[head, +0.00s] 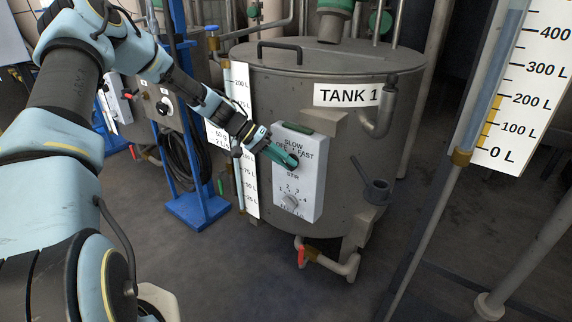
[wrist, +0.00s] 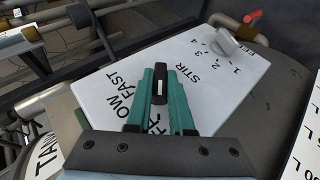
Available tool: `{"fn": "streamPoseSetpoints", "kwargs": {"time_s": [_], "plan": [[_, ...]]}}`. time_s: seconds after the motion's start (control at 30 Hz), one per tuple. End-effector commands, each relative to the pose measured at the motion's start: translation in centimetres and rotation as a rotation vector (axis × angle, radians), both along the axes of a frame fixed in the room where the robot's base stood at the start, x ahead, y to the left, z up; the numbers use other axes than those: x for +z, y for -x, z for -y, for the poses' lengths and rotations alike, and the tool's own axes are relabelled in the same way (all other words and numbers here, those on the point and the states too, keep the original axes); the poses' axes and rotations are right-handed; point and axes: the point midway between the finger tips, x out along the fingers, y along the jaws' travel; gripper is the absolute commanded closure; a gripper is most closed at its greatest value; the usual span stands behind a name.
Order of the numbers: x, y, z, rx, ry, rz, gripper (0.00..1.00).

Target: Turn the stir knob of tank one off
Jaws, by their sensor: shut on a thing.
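The Tank 1 control box (head: 312,180) is a white panel on the tank's front. Its stir knob (wrist: 160,85) is black with a white mark and sits between my gripper's teal fingers in the wrist view. My gripper (head: 292,161) is shut on the knob; in the head view its fingers hide the knob. In the wrist view the gripper (wrist: 161,82) covers part of the lettering. The white mark is at the knob's lower end in that picture, on the side of the partly hidden OFF label. SLOW and FAST show beside the fingers.
A grey numbered knob (head: 290,201) sits lower on the same box. A tall level scale (head: 244,150) stands close left of the box. A bent pipe (head: 378,115) and a red-handled valve (head: 301,254) are nearby. Open floor lies in front.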

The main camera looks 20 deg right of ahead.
Motion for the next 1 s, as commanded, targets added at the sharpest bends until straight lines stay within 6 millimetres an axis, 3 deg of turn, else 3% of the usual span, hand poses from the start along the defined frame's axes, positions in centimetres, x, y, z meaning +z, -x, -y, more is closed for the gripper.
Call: {"fn": "streamPoseSetpoints", "kwargs": {"time_s": [0.67,0.7,0.93,1.0], "plan": [[-0.10,-0.08,-0.04,0.002,0.030,-0.055,1.00],[-0.10,-0.08,-0.04,0.002,0.030,-0.055,0.77],[-0.09,-0.05,-0.02,0.001,0.029,-0.055,0.51],[-0.08,-0.04,-0.01,0.001,0.029,-0.055,0.50]]}}
